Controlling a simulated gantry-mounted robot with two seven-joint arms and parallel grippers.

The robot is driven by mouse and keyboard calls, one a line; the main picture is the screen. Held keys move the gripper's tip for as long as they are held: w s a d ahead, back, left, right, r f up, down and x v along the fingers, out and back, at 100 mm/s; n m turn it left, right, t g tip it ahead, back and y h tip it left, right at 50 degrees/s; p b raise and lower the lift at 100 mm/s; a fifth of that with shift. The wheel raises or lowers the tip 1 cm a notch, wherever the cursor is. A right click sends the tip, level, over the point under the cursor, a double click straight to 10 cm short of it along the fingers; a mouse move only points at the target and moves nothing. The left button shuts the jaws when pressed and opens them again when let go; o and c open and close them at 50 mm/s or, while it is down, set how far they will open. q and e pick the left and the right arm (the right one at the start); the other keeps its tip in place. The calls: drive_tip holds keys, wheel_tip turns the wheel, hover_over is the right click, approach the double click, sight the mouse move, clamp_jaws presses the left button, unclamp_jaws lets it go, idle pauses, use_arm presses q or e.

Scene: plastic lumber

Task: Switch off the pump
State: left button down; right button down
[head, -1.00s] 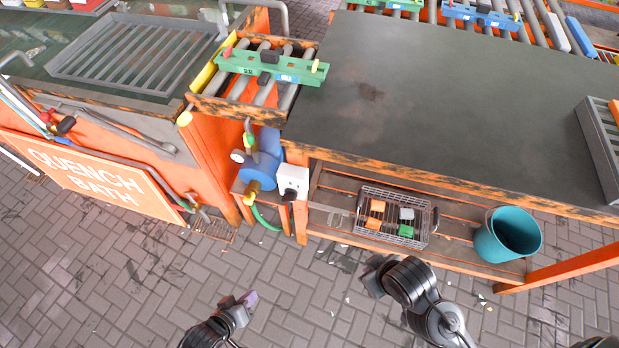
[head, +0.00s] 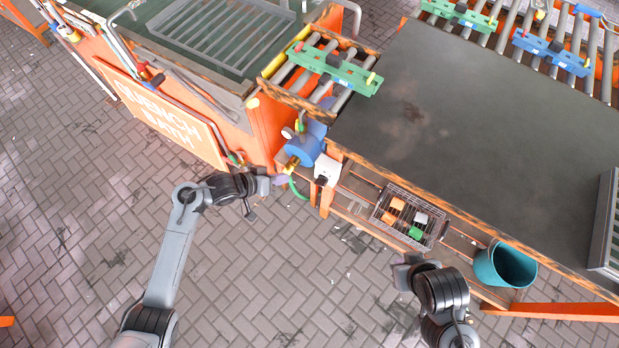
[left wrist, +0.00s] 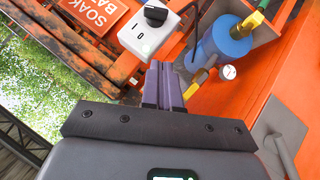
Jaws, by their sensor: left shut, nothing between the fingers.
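The pump (head: 305,145) is a blue cylinder with yellow fittings beside the bench leg; it also shows in the left wrist view (left wrist: 228,42). Next to it is a white switch box (head: 328,168) with a black rotary knob, also in the left wrist view (left wrist: 132,42). The knob (left wrist: 156,13) stands near the top edge there, above small dark marks; which setting it points to is unclear. My left gripper (head: 279,180) is shut and empty, left of the box. Its purple fingers (left wrist: 164,72) appear just below the box, apart from the knob. My right gripper (head: 402,270) is by the shelf, fingers unclear.
A wire basket (head: 434,236) with several coloured blocks and a teal bucket (head: 503,268) are on the low shelf. The orange quench bath (head: 170,118) stands left of the pump. A green hose (head: 297,190) hangs near my left gripper. Paved floor below is clear.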

idle(0.3)
use_arm(q)
drive_tip(key=b, duration=0.4)
approach(317, 180)
drive_tip(key=w+d, duration=0.2)
drive_tip(key=w, duration=0.1)
drive_tip(key=shift+s+d+f+b, duration=0.1)
drive_tip(key=shift+d+f+b, duration=0.25)
drive_tip(key=shift+f, duration=0.25)
drive_tip(key=shift+s+d+f+b, duration=0.1)
drive_tip(key=shift+d+f+b, duration=0.1)
drive_tip(key=shift+d+f, duration=0.3)
drive_tip(key=shift+s+f, duration=0.25)
drive_tip(key=shift+f, duration=0.3)
drive_tip(key=shift+d+f, duration=0.1)
drive_tip(key=shift+d, duration=0.05)
drive_tip(key=shift+w, duration=0.1)
